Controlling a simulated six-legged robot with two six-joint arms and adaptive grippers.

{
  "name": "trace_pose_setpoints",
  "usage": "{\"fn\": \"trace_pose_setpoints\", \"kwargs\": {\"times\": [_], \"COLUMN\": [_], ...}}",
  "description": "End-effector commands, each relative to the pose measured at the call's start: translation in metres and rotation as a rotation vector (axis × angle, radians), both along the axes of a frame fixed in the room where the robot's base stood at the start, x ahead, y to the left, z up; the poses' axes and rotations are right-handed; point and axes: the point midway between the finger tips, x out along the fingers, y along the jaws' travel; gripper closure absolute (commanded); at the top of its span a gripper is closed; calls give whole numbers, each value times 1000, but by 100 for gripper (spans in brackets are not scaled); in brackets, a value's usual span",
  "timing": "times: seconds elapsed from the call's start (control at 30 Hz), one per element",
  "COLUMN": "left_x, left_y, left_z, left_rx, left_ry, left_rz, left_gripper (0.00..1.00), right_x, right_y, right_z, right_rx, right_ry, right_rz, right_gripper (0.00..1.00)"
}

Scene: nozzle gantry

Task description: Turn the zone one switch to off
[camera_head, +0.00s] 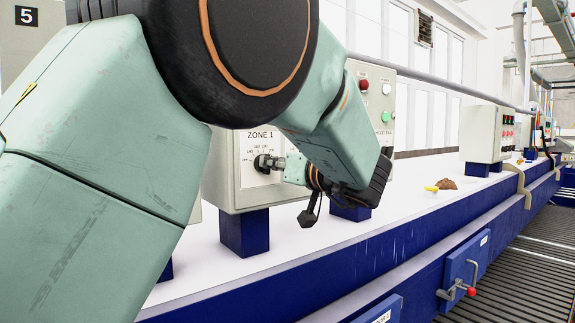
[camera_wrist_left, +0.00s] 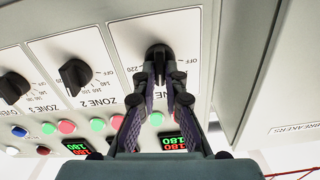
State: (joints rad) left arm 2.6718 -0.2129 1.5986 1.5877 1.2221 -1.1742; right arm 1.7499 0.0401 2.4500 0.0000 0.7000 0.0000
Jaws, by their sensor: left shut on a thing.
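The zone one switch is a black rotary knob (camera_wrist_left: 158,50) on a white dial plate, at the top middle of the left wrist view. The word OFF is printed to its right and 220 to its left. My left gripper (camera_wrist_left: 161,76) is shut on this knob, its two fingers on either side; they cover part of the plate, and the knob's exact pointing is hard to tell. In the head view my left gripper (camera_head: 268,164) is at the panel just below the ZONE 1 label (camera_head: 262,134), where the knob is mostly hidden. My right gripper is not in view.
The zone 2 knob (camera_wrist_left: 75,76) and another knob (camera_wrist_left: 13,88) sit to the left. Colored buttons and red-green displays (camera_wrist_left: 172,143) lie below. In the head view, the control box (camera_head: 234,195) stands on blue feet over a white ledge (camera_head: 290,245); a yellow-tipped item (camera_head: 431,188) lies farther right.

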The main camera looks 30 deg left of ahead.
Motion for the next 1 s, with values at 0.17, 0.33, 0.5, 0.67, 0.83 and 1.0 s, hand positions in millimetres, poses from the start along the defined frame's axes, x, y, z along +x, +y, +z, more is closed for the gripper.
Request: {"fn": "trace_pose_setpoints", "kwargs": {"times": [0.17,0.33,0.5,0.67,0.83,1.0], "left_x": [-1,-2,-2,-3,-4,-5], "left_y": [1,1,1,1,2,2], "left_z": [-2,-3,-4,-4,-5,-6], "left_rx": [-58,-120,-181,-239,-302,-364], "left_ry": [-134,-284,-435,-575,-726,-875], "left_rz": [1,1,0,0,1,1], "left_gripper": [100,100,100,100,100,100], "right_x": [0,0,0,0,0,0], "right_y": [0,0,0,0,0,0], "right_z": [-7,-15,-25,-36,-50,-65], "right_rx": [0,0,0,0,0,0], "right_ry": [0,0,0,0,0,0], "right_rz": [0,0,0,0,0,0], "right_gripper": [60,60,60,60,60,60]}}
